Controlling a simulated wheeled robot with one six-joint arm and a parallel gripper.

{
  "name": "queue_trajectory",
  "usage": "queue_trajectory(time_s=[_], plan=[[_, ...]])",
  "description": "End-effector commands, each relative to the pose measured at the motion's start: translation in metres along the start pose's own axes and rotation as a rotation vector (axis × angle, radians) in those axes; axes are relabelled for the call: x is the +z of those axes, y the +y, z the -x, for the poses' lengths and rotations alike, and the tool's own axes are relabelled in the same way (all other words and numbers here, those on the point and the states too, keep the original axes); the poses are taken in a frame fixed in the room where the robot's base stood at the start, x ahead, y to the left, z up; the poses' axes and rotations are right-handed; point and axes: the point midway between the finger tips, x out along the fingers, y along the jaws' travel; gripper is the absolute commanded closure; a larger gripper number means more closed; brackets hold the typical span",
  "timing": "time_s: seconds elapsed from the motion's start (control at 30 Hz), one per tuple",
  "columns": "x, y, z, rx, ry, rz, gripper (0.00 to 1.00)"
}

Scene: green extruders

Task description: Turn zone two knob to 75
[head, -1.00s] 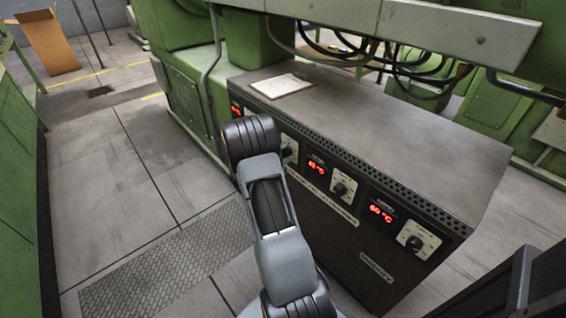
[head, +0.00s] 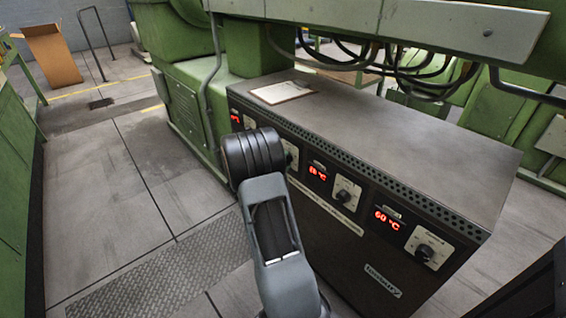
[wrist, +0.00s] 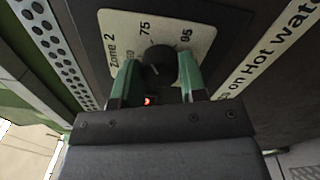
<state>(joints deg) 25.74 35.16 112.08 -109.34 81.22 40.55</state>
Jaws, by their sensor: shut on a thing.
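The zone two knob (wrist: 158,54) is black and round, on a cream plate (wrist: 112,24) marked "Zone 2", in the wrist view. The numbers 75 and 95 show on the plate beyond the knob. My gripper (wrist: 161,68) has its two green fingers on either side of the knob, shut on it. The direction of the knob's pointer is not clear. In the head view my arm hides the gripper; part of a knob plate (head: 292,154) shows just right of the arm.
The dark control cabinet (head: 450,150) carries other knobs (head: 343,196) (head: 425,252) and red displays (head: 387,219), one reading 60 °C. A clipboard (head: 283,92) lies on top. Cables (head: 430,85) hang above from a green machine. Floor at left (head: 95,200) is clear.

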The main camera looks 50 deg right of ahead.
Motion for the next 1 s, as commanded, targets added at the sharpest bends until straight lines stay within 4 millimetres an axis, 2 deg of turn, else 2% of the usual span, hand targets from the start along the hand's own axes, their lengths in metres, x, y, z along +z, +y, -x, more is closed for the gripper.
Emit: queue_trajectory(time_s=[0.1,0.13,0.4,0.73,0.87,1.0], plan=[[0.0,0.0,0.0,0.0,0.0,0.001,0.85],[0.0,0.0,0.0,0.0,0.0,0.001,0.6],[0.0,0.0,0.0,0.0,0.0,0.001,0.36],[0.0,0.001,0.006,0.0,0.001,0.002,0.36],[-0.001,0.002,0.025,0.001,0.005,0.002,0.36],[-0.001,0.003,0.055,0.002,0.006,0.003,0.36]])
